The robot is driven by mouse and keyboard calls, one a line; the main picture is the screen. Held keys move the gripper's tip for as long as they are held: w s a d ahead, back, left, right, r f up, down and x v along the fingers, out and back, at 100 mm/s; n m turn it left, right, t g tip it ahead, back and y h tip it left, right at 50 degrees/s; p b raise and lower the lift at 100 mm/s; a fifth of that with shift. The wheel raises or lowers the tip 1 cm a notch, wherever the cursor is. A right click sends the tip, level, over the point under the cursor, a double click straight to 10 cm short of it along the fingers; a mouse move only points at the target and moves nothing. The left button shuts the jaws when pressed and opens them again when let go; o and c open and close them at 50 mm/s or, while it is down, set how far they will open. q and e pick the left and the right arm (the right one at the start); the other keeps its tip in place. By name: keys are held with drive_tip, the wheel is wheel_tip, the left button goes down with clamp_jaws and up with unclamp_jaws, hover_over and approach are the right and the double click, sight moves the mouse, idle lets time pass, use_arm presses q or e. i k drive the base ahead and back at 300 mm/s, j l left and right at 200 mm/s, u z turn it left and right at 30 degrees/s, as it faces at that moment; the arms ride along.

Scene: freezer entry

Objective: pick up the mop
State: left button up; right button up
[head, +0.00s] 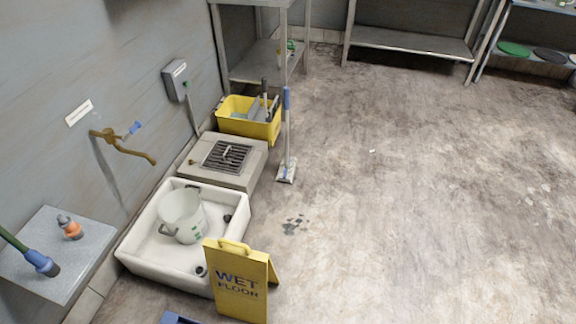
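The mop (287,137) stands nearly upright on the floor, just right of a yellow mop bucket. It has a thin pale pole, a blue grip (287,98) on the pole, and a flat light head (287,173) with some blue on the floor. The top of its pole overlaps the metal shelf behind, so I cannot tell whether it leans on it. Neither of my grippers shows in the head view.
A yellow bucket (229,127), a grated drain box (258,164) and a white basin (145,262) holding a pail (183,216) line the left wall. A yellow wet floor sign (240,285) stands in front. Open floor (420,200) lies right.

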sight(287, 167)
drive_tip(key=i+l+u, duration=0.15)
drive_tip(key=u, duration=0.25)
drive_tip(key=i+l+u, duration=0.1)
drive_tip(key=l+u, duration=0.15)
drive_tip(key=u, duration=0.2)
drive_tip(key=i+l+u, duration=0.1)
drive_tip(key=l+u, duration=0.15)
drive_tip(key=u, duration=0.15)
